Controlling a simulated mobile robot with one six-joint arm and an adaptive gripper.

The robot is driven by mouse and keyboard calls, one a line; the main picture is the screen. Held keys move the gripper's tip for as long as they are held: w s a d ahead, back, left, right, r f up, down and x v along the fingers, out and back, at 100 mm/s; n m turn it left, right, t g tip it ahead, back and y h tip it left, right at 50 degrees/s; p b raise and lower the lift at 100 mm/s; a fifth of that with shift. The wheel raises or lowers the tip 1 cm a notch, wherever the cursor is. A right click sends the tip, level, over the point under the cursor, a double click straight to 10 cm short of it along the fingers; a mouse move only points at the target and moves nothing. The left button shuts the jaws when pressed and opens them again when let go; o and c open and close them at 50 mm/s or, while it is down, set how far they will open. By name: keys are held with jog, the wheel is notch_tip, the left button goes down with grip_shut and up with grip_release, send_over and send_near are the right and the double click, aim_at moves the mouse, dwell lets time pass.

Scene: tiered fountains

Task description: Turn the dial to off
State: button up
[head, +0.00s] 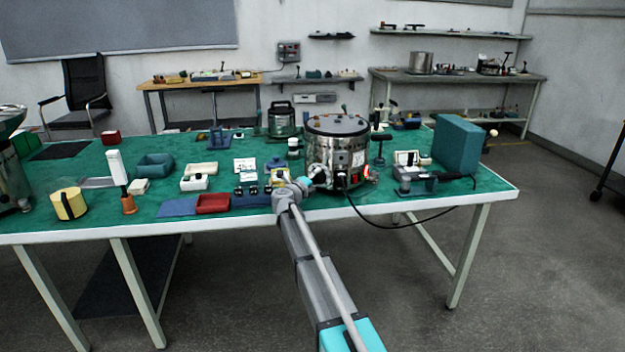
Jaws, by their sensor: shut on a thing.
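A round steel appliance (337,150) with a dark top rim stands near the front edge of the green table. A small control panel (345,183) with red and black parts is low on its front. My arm reaches up from the bottom of the head view, and my gripper (317,178) is at the lower left front of the appliance. The gripper is shut on the dial there. The dial itself is hidden behind the gripper and wrist, so its setting cannot be read.
A black cable (400,225) hangs from the table's front edge. Red trays (213,203), small blocks and a yellow cup (69,203) lie to the left. A teal box (456,145) and a black-handled tool (430,180) lie to the right. The floor in front is clear.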

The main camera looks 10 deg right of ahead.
jog(key=shift+w+n, duration=0.1)
jog(key=shift+n, duration=0.3)
jog(key=o, duration=1.1)
jog(key=shift+s, duration=0.2)
jog(key=shift+s+a, duration=0.15)
jog(key=shift+a, duration=0.05)
jog(key=v, duration=1.1)
jog(key=shift+s+a, duration=0.1)
jog(key=shift+a, duration=0.05)
